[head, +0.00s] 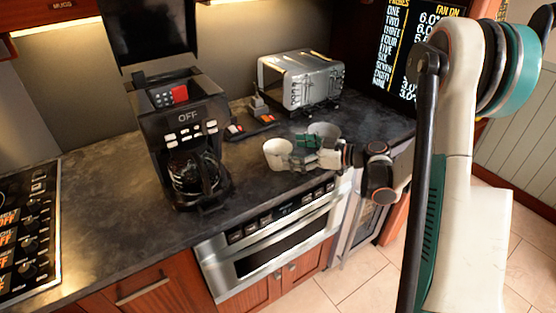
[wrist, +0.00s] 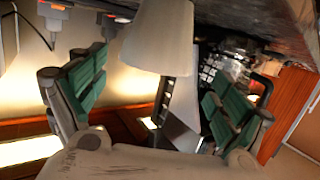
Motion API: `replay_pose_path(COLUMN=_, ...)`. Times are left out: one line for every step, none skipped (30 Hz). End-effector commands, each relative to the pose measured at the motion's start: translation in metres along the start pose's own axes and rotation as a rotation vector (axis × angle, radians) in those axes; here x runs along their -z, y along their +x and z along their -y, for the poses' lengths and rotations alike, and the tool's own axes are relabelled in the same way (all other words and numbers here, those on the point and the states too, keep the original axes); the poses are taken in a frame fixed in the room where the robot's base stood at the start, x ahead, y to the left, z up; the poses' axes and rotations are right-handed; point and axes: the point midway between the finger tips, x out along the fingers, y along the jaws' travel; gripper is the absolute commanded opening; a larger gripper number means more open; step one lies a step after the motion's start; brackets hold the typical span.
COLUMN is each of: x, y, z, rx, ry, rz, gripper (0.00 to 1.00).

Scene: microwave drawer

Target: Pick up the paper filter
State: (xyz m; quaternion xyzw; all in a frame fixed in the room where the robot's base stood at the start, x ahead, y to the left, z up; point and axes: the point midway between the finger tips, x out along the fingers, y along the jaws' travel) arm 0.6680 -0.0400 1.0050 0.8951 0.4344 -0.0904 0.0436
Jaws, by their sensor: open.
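A white, flared, cup-shaped paper filter (head: 276,153) stands on the dark counter in the head view. In the wrist view the paper filter (wrist: 160,38) appears upside down, straight ahead between the two green-padded fingers. My gripper (head: 297,153) reaches in from the right, low over the counter, with its fingertips close beside the filter. In the wrist view my gripper (wrist: 150,95) has its fingers spread wide on either side with a gap between them. I cannot tell whether either finger touches the filter.
A black coffee maker (head: 187,130) is to the left, and a silver toaster (head: 301,80) is at the back. Small dark items (head: 250,121) lie between them. The counter's front edge (head: 240,225) is close.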

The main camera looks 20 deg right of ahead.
Motion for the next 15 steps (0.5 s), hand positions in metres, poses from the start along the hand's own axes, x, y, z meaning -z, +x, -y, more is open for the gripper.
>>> replay_pose_path(x=0.000, y=0.004, z=0.000, rx=0.001, ry=0.000, rz=0.000, gripper=0.91)
replay_pose_path(x=0.000, y=0.005, z=0.000, rx=0.001, ry=0.000, rz=0.000, gripper=0.91)
replay_pose_path(x=0.000, y=0.006, z=0.000, rx=0.000, ry=0.000, rz=0.000, gripper=0.91)
replay_pose_path(x=0.000, y=0.007, z=0.000, rx=0.001, ry=0.000, rz=0.000, gripper=0.91)
replay_pose_path(x=0.000, y=0.009, z=0.000, rx=0.001, ry=0.000, rz=0.000, gripper=0.91)
replay_pose_path(x=0.000, y=0.011, z=-0.001, rx=0.001, ry=0.000, rz=0.000, gripper=0.91)
replay_pose_path(x=0.000, y=0.013, z=-0.001, rx=0.001, ry=-0.001, rz=0.000, gripper=0.91)
replay_pose_path(x=0.000, y=0.016, z=-0.002, rx=0.001, ry=-0.001, rz=0.000, gripper=0.91)
replay_pose_path(x=-0.001, y=0.022, z=-0.002, rx=0.001, ry=-0.001, rz=0.000, gripper=0.91)
replay_pose_path(x=-0.001, y=0.026, z=-0.003, rx=0.002, ry=-0.001, rz=0.000, gripper=0.91)
replay_pose_path(x=-0.001, y=0.030, z=-0.003, rx=0.002, ry=-0.001, rz=0.000, gripper=0.91)
replay_pose_path(x=-0.001, y=0.036, z=-0.004, rx=0.003, ry=-0.001, rz=0.000, gripper=0.91)
replay_pose_path(x=-0.001, y=0.041, z=-0.005, rx=0.002, ry=-0.001, rz=0.000, gripper=0.91)
replay_pose_path(x=-0.001, y=0.046, z=-0.005, rx=0.002, ry=-0.001, rz=0.000, gripper=0.91)
replay_pose_path(x=0.000, y=0.051, z=-0.005, rx=0.002, ry=0.000, rz=0.000, gripper=0.91)
